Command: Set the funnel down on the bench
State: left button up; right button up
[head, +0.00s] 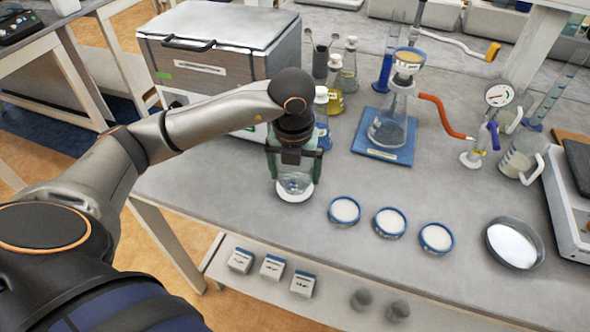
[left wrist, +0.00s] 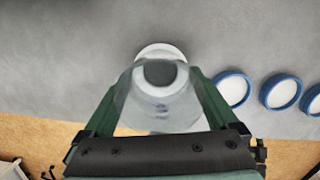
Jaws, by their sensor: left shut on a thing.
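My left gripper (head: 294,168) points down over the left part of the bench (head: 250,225). Its green fingers are shut on a clear glass vessel (head: 296,184), which also shows between the fingers in the left wrist view (left wrist: 160,105). The fingers hide much of its outline, and I cannot tell whether it is a funnel. A white disc (head: 294,196) shows right below it; I cannot tell whether they touch. A funnel-like cup (head: 408,59) with a blue rim sits on top of a conical flask (head: 388,128) on a blue mat (head: 372,151). My right gripper is out of view.
Several bottles (head: 336,103) stand behind my gripper, beside a large white-lidded box (head: 215,45). Three blue-rimmed dishes (head: 389,222) and a round metal pan (head: 513,243) lie to the right. An orange hose (head: 442,112) runs from the flask. The bench between gripper and dishes is clear.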

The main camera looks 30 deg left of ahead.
pick_arm(q)
jog(key=o, duration=1)
jog(key=shift+r+p, duration=0.2)
jog(key=shift+p, duration=0.15)
notch_tip(320, 180, up, 12)
jog(key=s, duration=0.1)
jog(key=shift+s+d+f+p, duration=0.2)
jog(key=shift+d+p, duration=0.1)
jog(key=shift+p, duration=0.15)
